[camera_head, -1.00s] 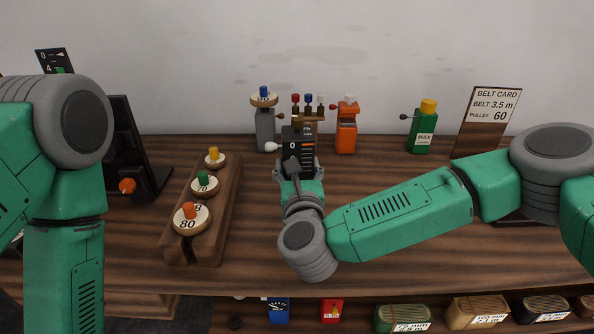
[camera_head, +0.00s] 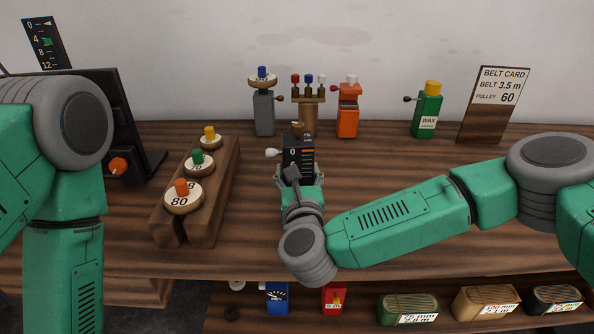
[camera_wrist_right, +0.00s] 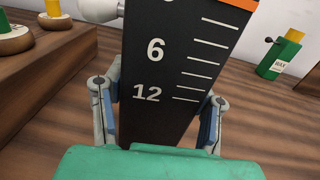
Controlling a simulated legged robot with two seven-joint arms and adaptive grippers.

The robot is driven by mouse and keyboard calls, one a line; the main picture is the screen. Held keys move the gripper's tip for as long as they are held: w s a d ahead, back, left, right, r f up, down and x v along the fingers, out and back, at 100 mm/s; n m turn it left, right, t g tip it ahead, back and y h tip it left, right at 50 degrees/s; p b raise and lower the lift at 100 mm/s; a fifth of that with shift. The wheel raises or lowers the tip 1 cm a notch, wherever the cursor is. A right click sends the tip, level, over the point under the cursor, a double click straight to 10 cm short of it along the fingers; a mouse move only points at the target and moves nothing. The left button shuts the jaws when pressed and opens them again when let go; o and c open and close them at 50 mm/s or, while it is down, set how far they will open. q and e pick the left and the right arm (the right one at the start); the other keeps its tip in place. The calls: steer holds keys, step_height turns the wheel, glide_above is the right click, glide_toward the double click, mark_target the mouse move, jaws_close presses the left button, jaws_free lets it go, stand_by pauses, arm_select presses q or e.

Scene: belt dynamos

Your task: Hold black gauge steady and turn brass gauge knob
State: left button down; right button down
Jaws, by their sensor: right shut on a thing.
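The black gauge (camera_head: 298,158) stands upright near the middle of the bench in the head view, with a white knob (camera_head: 272,153) on its left side and a small brass knob (camera_head: 297,128) on top. My right gripper (camera_head: 298,183) is shut on the gauge's lower part. In the right wrist view the gauge (camera_wrist_right: 170,75) shows a white scale with 6 and 12, and the fingers (camera_wrist_right: 158,115) are on both sides of it. Its top is cut off there. My left arm comes down at the left; its gripper is out of view.
A wooden block (camera_head: 222,185) with several numbered pulleys stands left of the gauge. Behind are a grey device (camera_head: 264,115), a rack (camera_head: 309,115), an orange device (camera_head: 349,115) and a green wax bottle (camera_head: 427,112). A belt card (camera_head: 496,100) stands at the right.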

steer(key=shift+f+b, duration=0.3)
steer(key=shift+f, duration=0.25)
steer(key=shift+f, duration=0.2)
steer(key=shift+f+b, duration=0.25)
steer(key=shift+b, duration=0.25)
steer(key=shift+f, duration=0.15)
steer(key=shift+b, duration=0.4)
stand_by(0.5)
steer(key=shift+f, duration=0.15)
stand_by(0.6)
